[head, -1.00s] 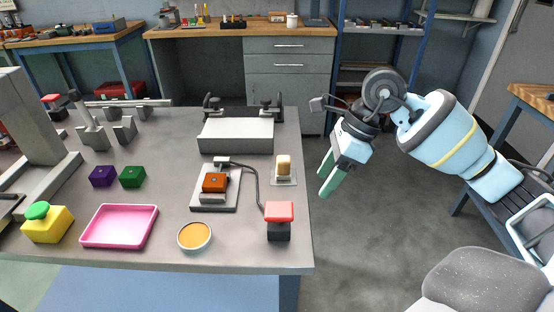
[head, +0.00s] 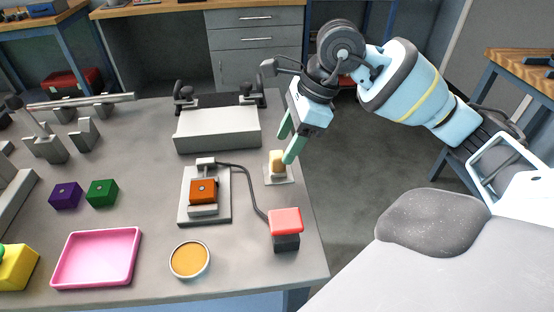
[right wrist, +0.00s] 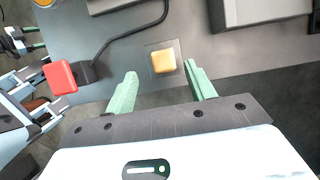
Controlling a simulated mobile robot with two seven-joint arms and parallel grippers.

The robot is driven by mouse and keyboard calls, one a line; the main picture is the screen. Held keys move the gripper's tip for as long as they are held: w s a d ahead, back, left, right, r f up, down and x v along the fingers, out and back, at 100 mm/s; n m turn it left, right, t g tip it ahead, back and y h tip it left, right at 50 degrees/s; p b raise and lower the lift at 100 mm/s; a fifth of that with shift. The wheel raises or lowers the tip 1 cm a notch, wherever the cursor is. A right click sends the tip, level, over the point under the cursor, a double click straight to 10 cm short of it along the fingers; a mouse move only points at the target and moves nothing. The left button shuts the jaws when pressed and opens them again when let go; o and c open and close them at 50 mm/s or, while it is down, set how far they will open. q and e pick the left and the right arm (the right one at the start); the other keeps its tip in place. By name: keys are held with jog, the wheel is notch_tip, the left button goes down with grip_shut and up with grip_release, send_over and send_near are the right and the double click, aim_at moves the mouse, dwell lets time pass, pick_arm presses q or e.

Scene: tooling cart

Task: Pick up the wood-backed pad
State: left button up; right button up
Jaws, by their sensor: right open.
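The wood-backed pad (head: 276,161) shows as a small tan block on a pale square plate near the table's right edge. It also shows in the right wrist view (right wrist: 163,61), just beyond the fingertips and between their lines. My right gripper (head: 286,148) is open and empty, with green fingers angled down close to the pad. In the head view one finger partly overlaps the pad's right side; I cannot tell if they touch. Part of my left arm, with what looks like green fingers (right wrist: 37,46), shows small at the wrist view's left edge; its jaw state is unclear.
A red-topped block (head: 285,222) with a cable stands in front of the pad. An orange block on a fixture (head: 222,215) is to its left, and a large grey block (head: 217,132) lies behind. A pink tray (head: 62,280) and round orange dish (head: 189,260) are further left.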

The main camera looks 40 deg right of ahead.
aim_at(278, 154)
jog(key=shift+w+x, duration=0.15)
jog(key=shift+x, duration=1.2)
jog(key=shift+w+x, duration=0.1)
jog(key=shift+x, duration=1.2)
jog(key=shift+d, duration=0.1)
jog(key=shift+c, duration=0.2)
jog(key=c, duration=1)
jog(key=shift+r, duration=0.1)
notch_tip(278, 154, up, 10)
jog(key=shift+f+p, duration=0.1)
jog(key=shift+p, duration=0.35)
